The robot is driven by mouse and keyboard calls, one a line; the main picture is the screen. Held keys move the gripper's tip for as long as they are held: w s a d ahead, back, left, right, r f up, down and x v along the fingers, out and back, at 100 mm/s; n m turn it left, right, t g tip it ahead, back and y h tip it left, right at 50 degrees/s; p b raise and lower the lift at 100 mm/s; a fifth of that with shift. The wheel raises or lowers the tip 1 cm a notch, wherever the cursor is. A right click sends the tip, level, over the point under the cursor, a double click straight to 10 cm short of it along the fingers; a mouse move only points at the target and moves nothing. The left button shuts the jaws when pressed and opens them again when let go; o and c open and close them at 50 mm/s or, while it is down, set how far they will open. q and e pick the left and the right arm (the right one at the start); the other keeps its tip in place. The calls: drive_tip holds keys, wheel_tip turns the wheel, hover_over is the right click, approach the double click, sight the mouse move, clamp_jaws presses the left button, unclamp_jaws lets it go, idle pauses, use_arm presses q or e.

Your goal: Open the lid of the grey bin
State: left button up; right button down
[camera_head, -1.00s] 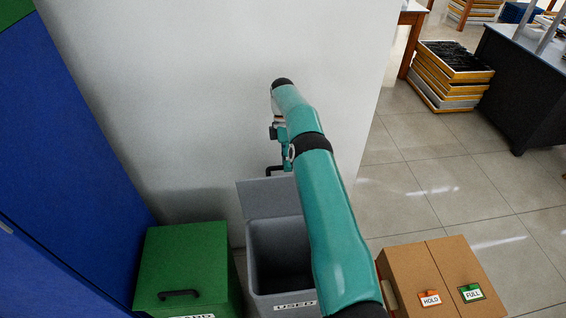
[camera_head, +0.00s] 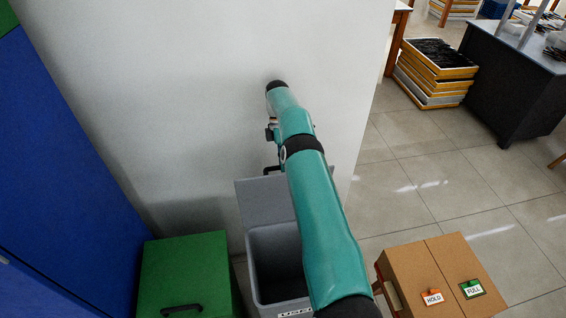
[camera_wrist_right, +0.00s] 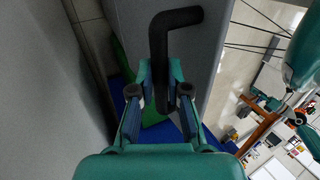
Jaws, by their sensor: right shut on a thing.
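The grey bin (camera_head: 254,270) stands low in the middle of the head view, with its dark inside showing. Its grey lid (camera_head: 262,203) is raised and stands steeply at the bin's back, near the wall. The lid's black handle (camera_head: 272,170) juts from the lid's far side; it also shows in the right wrist view (camera_wrist_right: 158,50). My right gripper (camera_wrist_right: 166,92) is shut on this handle, one finger on each side. In the head view my teal right arm hides the gripper and part of the lid and bin. My left gripper is in neither view.
A green bin (camera_head: 185,270) with a closed lid stands left of the grey bin, beside a blue cabinet (camera_head: 70,160). A white wall (camera_head: 190,90) rises behind. Cardboard boxes (camera_head: 430,265) with HOLD and FULL tags stand at right.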

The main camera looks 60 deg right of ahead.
drive_tip(key=shift+a+f, duration=0.15)
drive_tip(key=shift+f, duration=0.4)
drive_tip(key=c, duration=1.5)
unclamp_jaws()
drive_tip(key=shift+c, duration=0.2)
drive_tip(key=o, duration=0.4)
drive_tip(key=shift+w+d, duration=0.15)
drive_tip(key=shift+d, duration=0.1)
drive_tip(key=shift+a+r, duration=0.1)
drive_tip(key=shift+r, duration=0.1)
